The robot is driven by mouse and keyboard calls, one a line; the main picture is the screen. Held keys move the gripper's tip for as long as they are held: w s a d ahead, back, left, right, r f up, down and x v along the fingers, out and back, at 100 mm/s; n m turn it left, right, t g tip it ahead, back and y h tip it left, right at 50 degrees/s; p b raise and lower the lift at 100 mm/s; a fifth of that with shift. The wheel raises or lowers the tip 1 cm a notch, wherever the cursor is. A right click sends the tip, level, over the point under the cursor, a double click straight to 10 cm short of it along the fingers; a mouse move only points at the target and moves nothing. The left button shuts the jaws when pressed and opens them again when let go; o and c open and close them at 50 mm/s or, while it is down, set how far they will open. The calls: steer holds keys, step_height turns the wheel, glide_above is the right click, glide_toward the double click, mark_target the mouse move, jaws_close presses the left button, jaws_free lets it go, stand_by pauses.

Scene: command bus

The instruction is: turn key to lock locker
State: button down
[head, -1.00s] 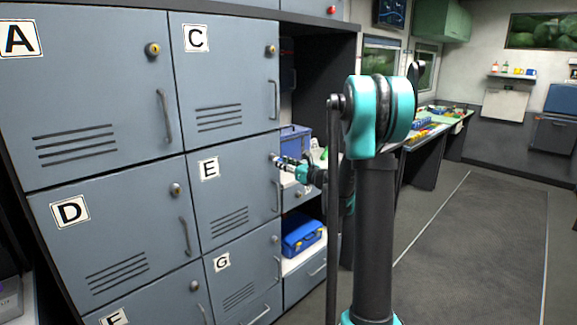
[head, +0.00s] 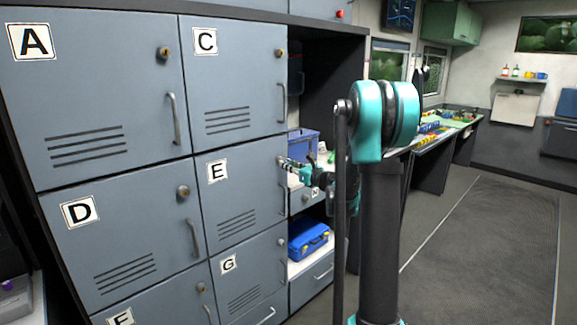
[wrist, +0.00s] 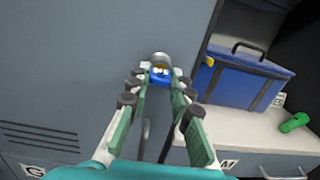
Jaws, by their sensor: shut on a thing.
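Locker E (head: 238,196) is a grey-blue door in the middle row of the locker wall, and it looks closed. Its round silver lock (wrist: 161,57) sits near the door's right edge. A blue key (wrist: 158,77) is at the lock, between my fingertips. My gripper (head: 284,162) is at the lock of locker E and is shut on the key, as the wrist view shows. The key's shaft and how far it sits in the lock are hidden. The door handle is below the lock, partly hidden by my gripper.
A blue box with a dark handle (wrist: 240,78) and a green object (wrist: 295,122) stand on the white shelf right of the lockers. A blue case (head: 308,241) is on a lower shelf. Other lockers surround E. Open floor (head: 480,250) lies to the right.

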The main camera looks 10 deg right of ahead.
steer(key=n, duration=0.3)
steer(key=shift+n, duration=0.3)
